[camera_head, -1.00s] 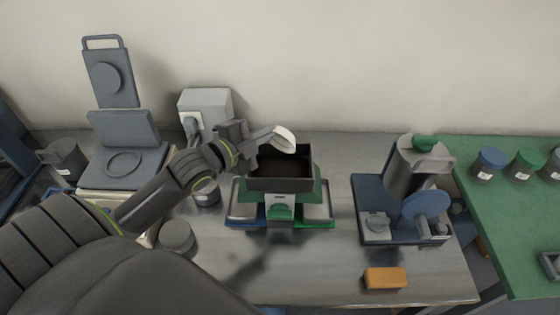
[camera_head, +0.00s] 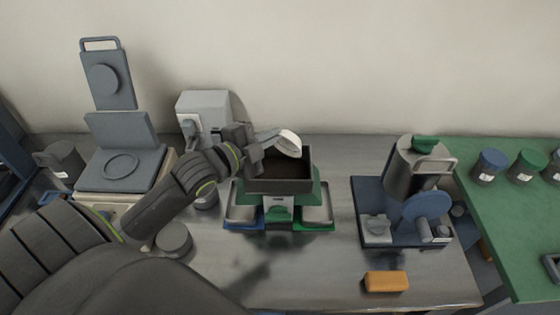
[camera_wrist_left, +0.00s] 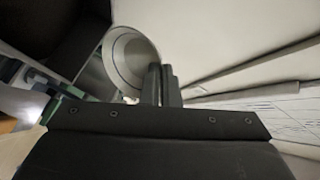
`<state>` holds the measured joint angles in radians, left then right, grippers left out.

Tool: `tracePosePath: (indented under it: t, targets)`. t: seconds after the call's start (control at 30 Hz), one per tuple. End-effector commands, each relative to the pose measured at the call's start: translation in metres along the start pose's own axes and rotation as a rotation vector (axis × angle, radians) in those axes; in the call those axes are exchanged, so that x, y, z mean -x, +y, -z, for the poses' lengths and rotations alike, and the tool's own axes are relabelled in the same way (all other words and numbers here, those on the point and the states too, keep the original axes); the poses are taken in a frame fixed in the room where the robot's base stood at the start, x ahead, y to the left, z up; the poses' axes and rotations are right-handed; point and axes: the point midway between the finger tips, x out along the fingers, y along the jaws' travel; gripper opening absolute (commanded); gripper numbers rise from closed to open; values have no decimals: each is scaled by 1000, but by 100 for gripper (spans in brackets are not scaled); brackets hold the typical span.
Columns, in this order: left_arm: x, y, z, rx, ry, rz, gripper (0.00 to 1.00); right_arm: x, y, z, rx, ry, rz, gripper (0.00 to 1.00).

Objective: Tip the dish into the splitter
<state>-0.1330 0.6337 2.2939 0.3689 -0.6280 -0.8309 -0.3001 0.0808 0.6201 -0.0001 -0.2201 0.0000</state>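The white dish (camera_head: 289,144) is tilted steeply on its side above the splitter's dark hopper. My left gripper (camera_head: 268,138) is shut on its rim, left of the hopper's middle. In the left wrist view, the fingers (camera_wrist_left: 162,84) are close together at the edge of the round dish (camera_wrist_left: 128,58). The splitter (camera_head: 309,194) has a dark box-shaped hopper on a green body, with grey pans at its left and right. I cannot make out any material falling from the dish. My right gripper is not in view.
A grey lidded press-like device (camera_head: 122,165) and a light grey machine (camera_head: 207,108) stand to the left. A mill on a blue base (camera_head: 403,238) stands to the right. An orange block (camera_head: 386,281) lies near the front edge. A green table (camera_head: 515,225) holds several jars.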

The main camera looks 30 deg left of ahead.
Motion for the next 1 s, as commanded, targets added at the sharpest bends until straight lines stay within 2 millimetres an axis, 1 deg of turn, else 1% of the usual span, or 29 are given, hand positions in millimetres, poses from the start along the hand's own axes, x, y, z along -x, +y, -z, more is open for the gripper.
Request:
tracePosePath:
  t: [0.03,0.13,0.4,0.67,0.83,1.0]
  targets:
    - [2,-4,-5,-6,-3,-4,0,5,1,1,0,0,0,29]
    - [4,-7,-12,-5,-2,-3,0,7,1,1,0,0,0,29]
    - [4,-6,-13,-1,1,0,0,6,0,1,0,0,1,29]
    - [8,0,-15,-15,25,61,0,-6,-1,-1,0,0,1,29]
    - [8,1,-12,-18,36,84,0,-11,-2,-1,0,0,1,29]
    - [4,8,5,-17,38,86,0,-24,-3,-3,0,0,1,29]
